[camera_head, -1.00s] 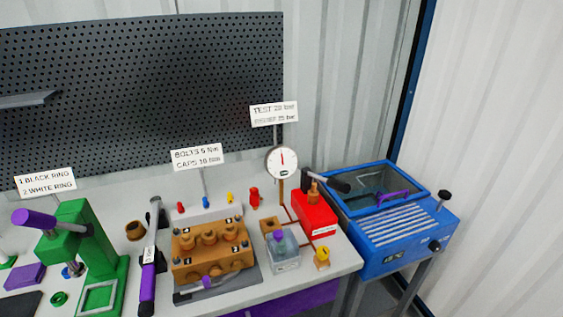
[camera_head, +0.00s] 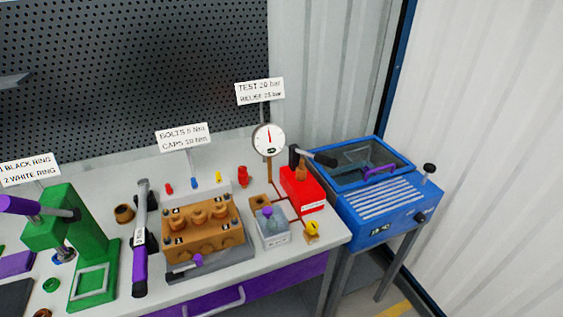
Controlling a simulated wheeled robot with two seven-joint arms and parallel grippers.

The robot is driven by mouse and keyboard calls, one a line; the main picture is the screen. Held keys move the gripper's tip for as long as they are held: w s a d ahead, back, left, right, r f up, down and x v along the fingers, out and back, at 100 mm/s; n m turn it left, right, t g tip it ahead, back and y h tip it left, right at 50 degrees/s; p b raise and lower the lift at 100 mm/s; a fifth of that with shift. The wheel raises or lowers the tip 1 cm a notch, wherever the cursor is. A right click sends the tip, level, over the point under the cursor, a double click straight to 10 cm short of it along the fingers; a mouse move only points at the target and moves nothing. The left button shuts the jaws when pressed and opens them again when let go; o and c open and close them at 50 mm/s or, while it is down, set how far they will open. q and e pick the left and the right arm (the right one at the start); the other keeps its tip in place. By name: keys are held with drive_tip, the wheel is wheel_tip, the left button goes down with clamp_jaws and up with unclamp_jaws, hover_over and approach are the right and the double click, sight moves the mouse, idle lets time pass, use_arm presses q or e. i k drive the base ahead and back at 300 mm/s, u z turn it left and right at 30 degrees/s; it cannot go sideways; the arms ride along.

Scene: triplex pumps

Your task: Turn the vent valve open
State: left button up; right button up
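No part is labelled as the vent valve legibly. A small brass fitting with a yellow top (camera_head: 312,229) stands at the bench's front right corner. A small red fitting (camera_head: 243,176) stands behind the bronze pump block (camera_head: 205,238). A red hand pump box (camera_head: 301,190) with a black lever (camera_head: 318,159) sits at the right end of the bench. A round white gauge (camera_head: 268,139) stands beside it on a brown post, and thin brown pipes run near its foot. Neither of my grippers is in view.
A clear container with a purple cap (camera_head: 271,229) stands left of the yellow-topped fitting. A purple-handled wrench (camera_head: 140,245) and a green press (camera_head: 75,240) are to the left. A blue cabinet with a lidded basin (camera_head: 385,200) stands right of the bench (camera_head: 337,240).

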sight(312, 226)
drive_tip(key=z, duration=0.6)
drive_tip(key=k, duration=0.7)
drive_tip(key=z, duration=1.1)
drive_tip(key=i, duration=1.2)
drive_tip(key=u, duration=0.7)
drive_tip(key=i, duration=0.35)
drive_tip(key=u, duration=0.5)
